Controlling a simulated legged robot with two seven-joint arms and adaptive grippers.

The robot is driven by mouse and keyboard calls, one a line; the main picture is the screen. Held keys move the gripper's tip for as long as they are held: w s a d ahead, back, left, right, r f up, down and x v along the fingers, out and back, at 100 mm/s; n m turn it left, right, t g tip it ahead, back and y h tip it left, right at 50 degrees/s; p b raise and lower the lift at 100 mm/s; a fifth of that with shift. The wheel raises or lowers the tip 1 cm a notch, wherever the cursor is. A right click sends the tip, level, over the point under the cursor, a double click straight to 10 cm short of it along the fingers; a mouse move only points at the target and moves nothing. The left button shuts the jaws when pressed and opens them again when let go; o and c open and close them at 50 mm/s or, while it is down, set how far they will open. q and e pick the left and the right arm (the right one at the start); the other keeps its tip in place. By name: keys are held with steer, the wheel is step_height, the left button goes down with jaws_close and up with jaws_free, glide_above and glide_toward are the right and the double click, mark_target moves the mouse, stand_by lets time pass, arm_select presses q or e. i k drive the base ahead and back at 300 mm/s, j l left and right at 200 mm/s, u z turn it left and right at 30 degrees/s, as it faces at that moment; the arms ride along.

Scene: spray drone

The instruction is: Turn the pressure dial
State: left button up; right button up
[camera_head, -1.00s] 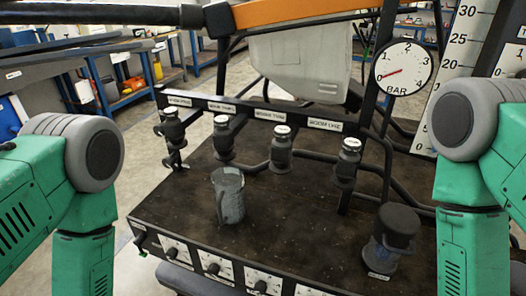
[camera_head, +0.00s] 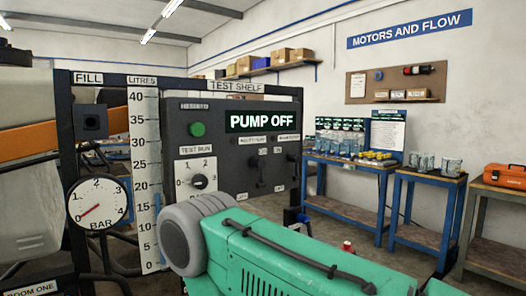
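A round white pressure gauge (camera_head: 99,204) marked BAR is at the left, and its red needle points at about 0. A dark knob (camera_head: 199,182) labelled TEST RUN sits on a white numbered plate on the grey control panel (camera_head: 185,140). I see no dial with a readable pressure label. My green right arm crosses the lower middle and right, in front of the panel's lower part. Neither gripper is in view.
The panel has a green button (camera_head: 197,130), a PUMP OFF display (camera_head: 262,121) and two dark switches. A tall LITRES scale (camera_head: 145,180) stands between gauge and panel. Blue workbenches (camera_head: 345,213) with cans and an orange toolbox (camera_head: 505,176) line the right wall.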

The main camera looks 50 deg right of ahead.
mark_target(199, 182)
steer(key=z, duration=1.45)
